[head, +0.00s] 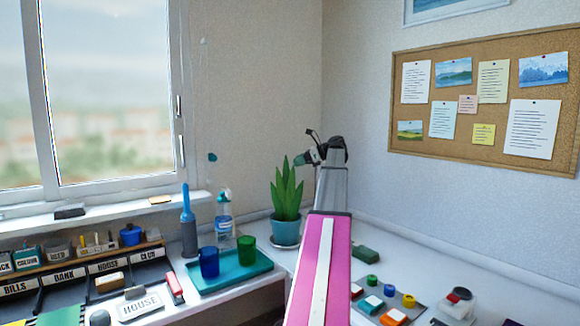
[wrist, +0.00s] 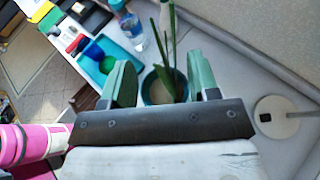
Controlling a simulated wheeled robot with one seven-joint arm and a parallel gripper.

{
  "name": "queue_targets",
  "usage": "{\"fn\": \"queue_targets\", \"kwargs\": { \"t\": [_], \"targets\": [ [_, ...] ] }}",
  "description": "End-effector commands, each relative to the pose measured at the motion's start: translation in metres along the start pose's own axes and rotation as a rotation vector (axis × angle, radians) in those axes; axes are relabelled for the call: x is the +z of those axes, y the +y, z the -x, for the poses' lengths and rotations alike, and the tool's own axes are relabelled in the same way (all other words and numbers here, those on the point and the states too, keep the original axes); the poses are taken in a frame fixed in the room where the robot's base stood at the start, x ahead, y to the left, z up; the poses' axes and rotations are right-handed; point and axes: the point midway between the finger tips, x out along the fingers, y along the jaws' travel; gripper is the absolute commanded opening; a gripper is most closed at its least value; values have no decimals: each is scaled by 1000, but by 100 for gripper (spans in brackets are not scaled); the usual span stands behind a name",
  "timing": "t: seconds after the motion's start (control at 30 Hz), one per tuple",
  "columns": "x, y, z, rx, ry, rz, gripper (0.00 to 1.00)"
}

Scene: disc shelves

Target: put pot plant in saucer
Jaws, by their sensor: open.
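The pot plant (head: 286,226) is a teal pot with tall pointed green leaves, upright on the white desk beside the window corner. A pale round rim that looks like the saucer (head: 285,247) shows just under the pot; I cannot tell how the pot sits in it. My gripper (head: 304,158) is above and slightly right of the plant. In the wrist view my gripper (wrist: 160,82) has its two green fingers wide apart and empty. The pot plant (wrist: 165,88) shows beyond and between them, with leaves rising between the fingers; the fingers partly hide it.
A teal tray (head: 232,278) with a blue and a green cup stands left of the plant, a bottle (head: 224,222) behind it. A white round base with a rod (wrist: 283,118) stands to the right in the wrist view. Coloured pieces (head: 385,300) lie at front right.

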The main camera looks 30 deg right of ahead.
Motion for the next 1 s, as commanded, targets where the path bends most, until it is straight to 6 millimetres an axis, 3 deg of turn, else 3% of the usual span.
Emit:
{"fn": "queue_targets", "kwargs": {
  "t": [0.2,0.4,1.0],
  "targets": [
    [0,-1,40,-1,0,-1,55],
    [0,0,58,0,0,-1,55],
    [0,0,61,0,0,0,55]
  ]
}}
